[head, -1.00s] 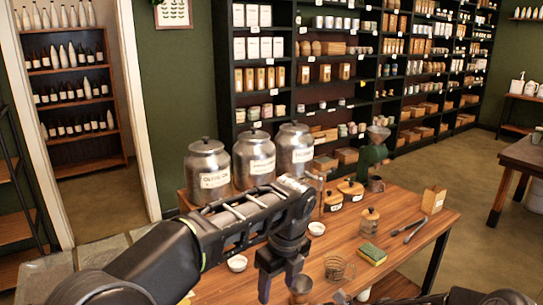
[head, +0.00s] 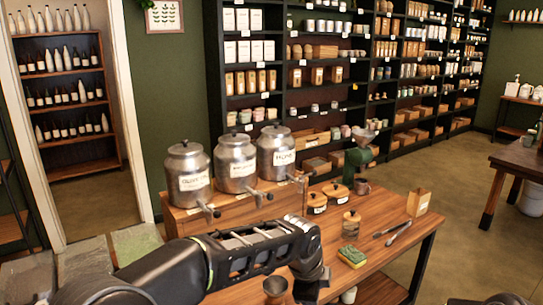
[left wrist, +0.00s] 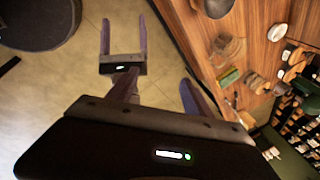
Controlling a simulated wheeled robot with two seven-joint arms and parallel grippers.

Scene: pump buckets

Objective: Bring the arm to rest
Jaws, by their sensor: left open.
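My left arm (head: 240,258) reaches in from the left, low over the wooden table. Its gripper (head: 308,292) points down near the table's front edge, its tips cut off by the frame. In the left wrist view my left gripper (left wrist: 160,82) is open, with nothing seen between its fingers. A second gripper, my right one (left wrist: 123,38), shows beyond it over the bare floor, its fingers apart and empty. In the head view only a sliver of my right arm shows at the bottom right.
Open floor (head: 465,245) lies right of the table.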

